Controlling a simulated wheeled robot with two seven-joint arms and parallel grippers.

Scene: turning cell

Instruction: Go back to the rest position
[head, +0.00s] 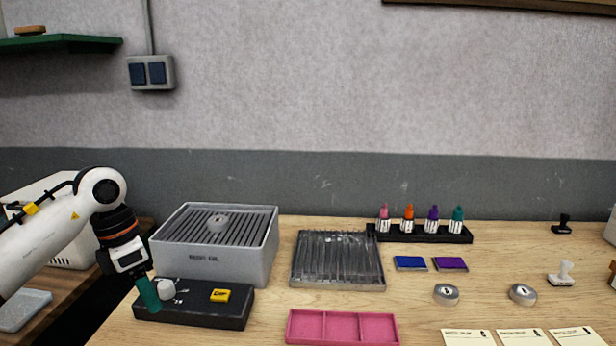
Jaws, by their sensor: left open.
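My left gripper (147,292) comes in from the left with its teal fingers pointing down at the left part of a black block (205,313). A small white knob-like piece (166,288) is right beside the fingertips; I cannot tell whether they touch. A yellow piece (220,295) sits on the right part of the same block. The left gripper is open, and no held object shows in it. My right gripper is not in view.
A grey slatted box (213,259) stands behind the block. A clear ribbed tray (338,260), a pink compartment tray (342,328) and a black rack (419,232) with several coloured bottles lie to the right. Ink pads, round tins, stamps and cards occupy the right side.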

